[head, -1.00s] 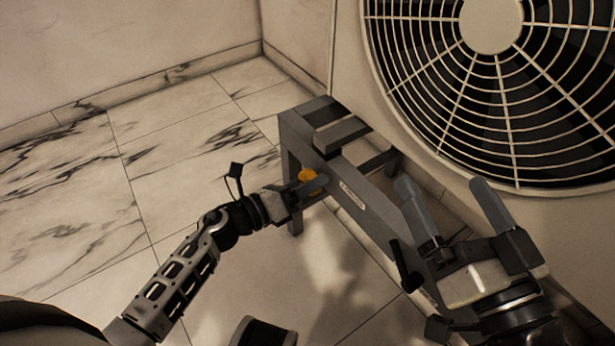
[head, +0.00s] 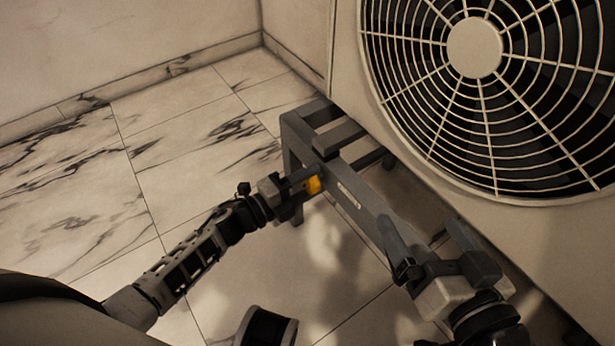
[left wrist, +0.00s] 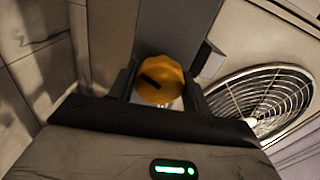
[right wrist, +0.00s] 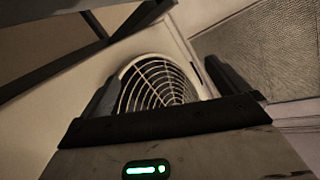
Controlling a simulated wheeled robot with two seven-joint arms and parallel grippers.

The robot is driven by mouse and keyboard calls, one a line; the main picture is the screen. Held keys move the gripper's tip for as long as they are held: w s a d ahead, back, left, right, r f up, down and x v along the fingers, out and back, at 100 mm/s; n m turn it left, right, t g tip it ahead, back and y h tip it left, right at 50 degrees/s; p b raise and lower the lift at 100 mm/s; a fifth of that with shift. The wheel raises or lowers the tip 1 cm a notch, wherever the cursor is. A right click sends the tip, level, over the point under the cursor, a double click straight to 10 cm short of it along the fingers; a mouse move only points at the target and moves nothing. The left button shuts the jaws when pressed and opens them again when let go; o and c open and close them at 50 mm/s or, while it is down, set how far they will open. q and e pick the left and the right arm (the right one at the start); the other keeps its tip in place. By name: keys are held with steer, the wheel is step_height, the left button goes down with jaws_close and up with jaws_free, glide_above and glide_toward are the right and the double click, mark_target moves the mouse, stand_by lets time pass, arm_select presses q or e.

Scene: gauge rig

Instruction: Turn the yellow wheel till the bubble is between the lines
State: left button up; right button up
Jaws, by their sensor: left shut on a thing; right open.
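The yellow wheel (head: 314,185) sits on the side of the grey metal frame (head: 365,205), near its far end. In the left wrist view the wheel (left wrist: 168,70) has a scalloped edge and a dark slot across its face. My left gripper (head: 302,182) is shut on the wheel, with a finger on either side of it. My right gripper (head: 426,232) is open and empty, above the near part of the frame. A small pale label or window (head: 348,195) shows on the frame's beam. I cannot make out a bubble or lines in any view.
A large fan unit with a round grille (head: 475,110) stands right behind the frame; the grille (right wrist: 160,85) also fills the middle of the right wrist view. The marble-tiled floor (head: 190,190) to the left is clear. A wall closes off the back.

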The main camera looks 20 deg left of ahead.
arm_select(q)
steer(key=shift+a+n+p, duration=0.1)
steer(key=shift+n+p, duration=0.2)
steer(key=shift+n, duration=0.6)
arm_select(e)
steer(key=shift+d+f, duration=0.15)
steer(key=shift+f, duration=0.25)
arm_select(q)
steer(key=shift+w, duration=0.1)
steer(key=o, duration=1)
steer(key=shift+c, duration=0.2)
arm_select(e)
steer(key=shift+r, duration=0.1)
